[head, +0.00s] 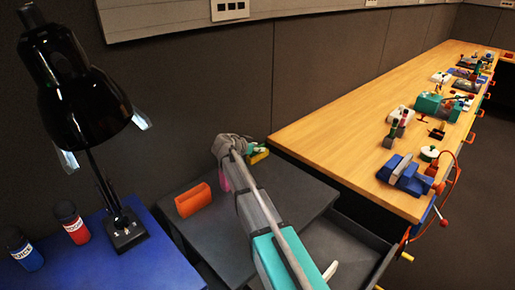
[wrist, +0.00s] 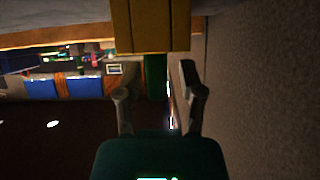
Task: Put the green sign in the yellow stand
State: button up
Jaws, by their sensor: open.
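The yellow stand (head: 260,156) is on the dark grey surface near its back edge, just right of my gripper in the head view. It fills the top middle of the wrist view (wrist: 152,25). The green sign (head: 249,146) shows as a small patch beside my gripper. In the wrist view the green sign (wrist: 155,75) meets the yellow stand's edge; whether it is fully seated is unclear. My gripper (wrist: 157,82) is open, with the sign between its fingers, nearer the right one. Contact is not clear. The arm hides part of this area in the head view.
A black lamp (head: 85,110) stands on the blue surface at left. A wooden bench (head: 340,150) with several tools runs along the right.

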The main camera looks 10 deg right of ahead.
jog(key=p+v, duration=0.5)
jog(key=v, duration=0.7)
dwell(0.5)
